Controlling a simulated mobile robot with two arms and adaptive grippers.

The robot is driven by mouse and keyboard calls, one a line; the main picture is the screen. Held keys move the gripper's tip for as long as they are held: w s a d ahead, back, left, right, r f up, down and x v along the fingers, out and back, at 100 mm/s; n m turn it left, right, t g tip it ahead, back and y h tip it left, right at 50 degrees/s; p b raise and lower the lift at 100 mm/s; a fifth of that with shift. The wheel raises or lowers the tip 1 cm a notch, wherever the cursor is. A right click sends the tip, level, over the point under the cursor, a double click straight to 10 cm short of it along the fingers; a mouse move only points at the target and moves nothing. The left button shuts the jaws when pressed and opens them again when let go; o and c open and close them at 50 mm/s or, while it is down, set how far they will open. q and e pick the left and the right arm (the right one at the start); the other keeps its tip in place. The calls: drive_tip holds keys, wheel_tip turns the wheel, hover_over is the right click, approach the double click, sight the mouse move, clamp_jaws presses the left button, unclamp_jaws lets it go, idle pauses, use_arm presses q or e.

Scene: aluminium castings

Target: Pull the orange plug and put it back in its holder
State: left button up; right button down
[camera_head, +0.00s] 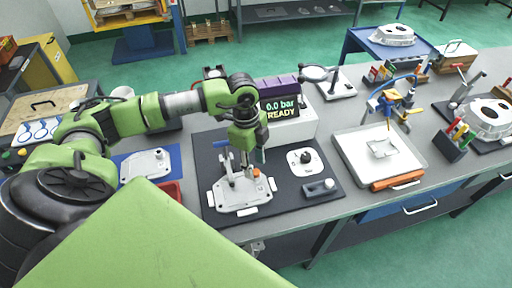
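A small orange plug (256,172) shows at the upper right of a light grey casting (236,196) on a dark mat (290,196). My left gripper (259,156) hangs pointing down just above the plug. Whether its fingers touch the plug, and how far apart they are, is too small to tell. A metal clamp with a blue handle (221,144) stands at the casting, left of the gripper. A small grey block with a dark knob (319,188) lies at the mat's right front; I cannot tell whether it is the plug's holder. My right gripper is out of view.
A display reading 0.0 bar READY (280,107) stands behind the gripper. A white plate with a black knob (305,161) lies right of it. A white tray (345,150) stands farther right. A red bin (170,193) and blue mat (128,177) are left.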

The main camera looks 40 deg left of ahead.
sight(256, 174)
use_arm(q)
wheel_tip(256, 174, down, 2)
drive_tip(key=shift+d+f, duration=0.1)
drive_tip(key=shift+w+f, duration=0.1)
drive_tip(key=shift+f, duration=0.1)
drive_tip(key=c, duration=0.8)
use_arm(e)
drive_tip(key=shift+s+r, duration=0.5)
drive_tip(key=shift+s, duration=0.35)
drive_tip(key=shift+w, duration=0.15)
